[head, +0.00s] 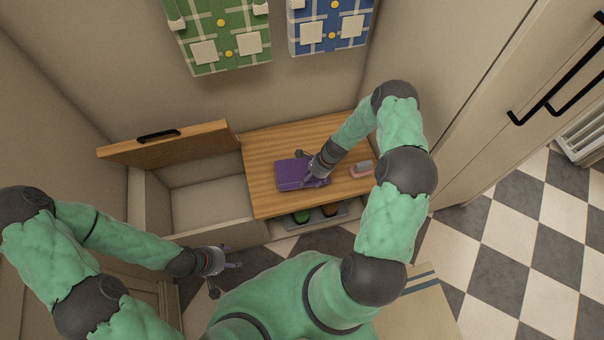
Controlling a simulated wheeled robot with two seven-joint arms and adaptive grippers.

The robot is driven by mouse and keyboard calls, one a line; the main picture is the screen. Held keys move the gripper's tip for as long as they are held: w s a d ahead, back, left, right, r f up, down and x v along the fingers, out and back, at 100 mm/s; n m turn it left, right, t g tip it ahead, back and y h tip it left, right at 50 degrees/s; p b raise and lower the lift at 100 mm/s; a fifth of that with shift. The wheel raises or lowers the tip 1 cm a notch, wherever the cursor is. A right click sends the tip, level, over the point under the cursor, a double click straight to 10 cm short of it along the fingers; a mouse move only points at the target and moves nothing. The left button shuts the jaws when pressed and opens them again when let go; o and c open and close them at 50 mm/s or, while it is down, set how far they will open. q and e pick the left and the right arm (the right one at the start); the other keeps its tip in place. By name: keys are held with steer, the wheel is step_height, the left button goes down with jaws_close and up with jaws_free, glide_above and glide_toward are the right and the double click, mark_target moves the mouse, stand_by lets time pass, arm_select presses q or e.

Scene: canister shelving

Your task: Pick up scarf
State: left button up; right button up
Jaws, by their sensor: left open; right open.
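A folded purple cloth, which looks like the scarf (289,174), lies on the wooden bench top. My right gripper (311,178) is open at the scarf's right side, over its edge. I cannot tell whether the fingers touch it, and the gripper hides part of that end. My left gripper (222,276) is open and empty, low in front of the bench, apart from the scarf.
A small pink and grey item (362,169) lies on the bench top (270,147), right of my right gripper. At left, a wooden lid (180,142) stands raised over an empty compartment (210,197). Shoes (302,215) sit on a shelf below.

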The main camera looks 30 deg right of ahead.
mark_target(306, 184)
steer(key=b+x, duration=0.1)
steer(key=x, duration=0.3)
steer(key=shift+r, duration=0.1)
steer(key=shift+c, duration=0.3)
jaws_close()
steer(key=shift+s+a, duration=0.1)
